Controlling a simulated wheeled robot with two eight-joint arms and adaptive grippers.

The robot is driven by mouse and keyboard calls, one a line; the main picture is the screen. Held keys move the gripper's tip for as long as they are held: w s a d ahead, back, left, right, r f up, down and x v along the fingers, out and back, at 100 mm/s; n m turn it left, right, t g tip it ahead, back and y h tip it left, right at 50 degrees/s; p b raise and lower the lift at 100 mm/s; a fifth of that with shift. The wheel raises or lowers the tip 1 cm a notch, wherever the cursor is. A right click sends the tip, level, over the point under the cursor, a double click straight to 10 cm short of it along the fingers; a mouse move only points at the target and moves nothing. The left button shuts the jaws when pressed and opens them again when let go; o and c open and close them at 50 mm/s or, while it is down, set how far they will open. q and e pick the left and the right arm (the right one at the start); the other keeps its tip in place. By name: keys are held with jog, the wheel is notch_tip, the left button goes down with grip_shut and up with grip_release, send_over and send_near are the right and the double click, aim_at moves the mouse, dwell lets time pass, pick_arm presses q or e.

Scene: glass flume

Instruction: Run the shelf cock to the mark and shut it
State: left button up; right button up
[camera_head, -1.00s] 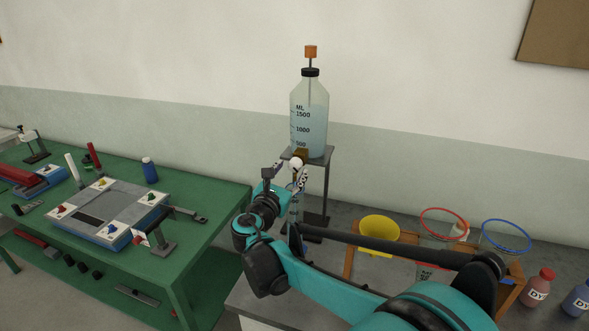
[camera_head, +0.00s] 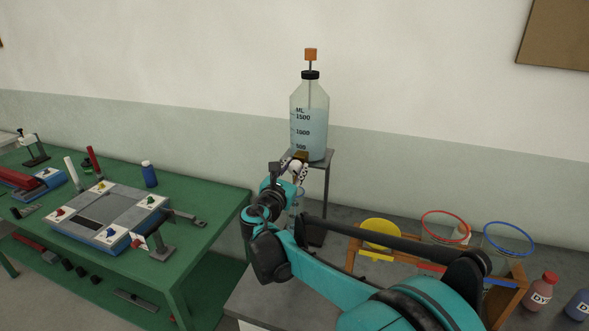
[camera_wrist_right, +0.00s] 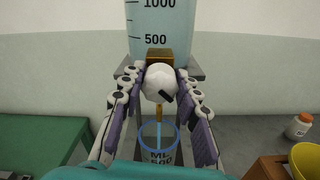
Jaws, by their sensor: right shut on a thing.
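A clear bottle (camera_head: 310,118) with a volume scale and pale blue liquid stands on a small grey shelf stand (camera_head: 325,160). Its brass cock (camera_wrist_right: 156,58) sticks out low on the front and carries a white round knob (camera_wrist_right: 158,82) with a black mark. My right gripper (camera_wrist_right: 160,88) is shut on the knob, a finger on each side. Below the knob, a brass spout and a thin pale blue streak (camera_wrist_right: 158,130) point down into a blue-rimmed vessel (camera_wrist_right: 158,160) marked ML 500. I cannot tell its liquid level. My left gripper is not in view.
Dye bottles (camera_head: 538,292) stand at the far right. A green bench (camera_head: 205,190) with apparatus is on the left. The wall is behind.

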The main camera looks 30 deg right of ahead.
jog(key=shift+m, duration=0.3)
jog(key=m+p, duration=0.1)
jog(key=m, duration=0.2)
jog(key=shift+r, duration=0.1)
jog(key=m+p, duration=0.1)
jog(key=m, duration=0.4)
jog(key=shift+p, duration=0.35)
jog(key=shift+m, duration=0.3)
jog(key=o, duration=1.2)
jog(key=shift+c, duration=0.2)
jog(key=shift+s, duration=0.1)
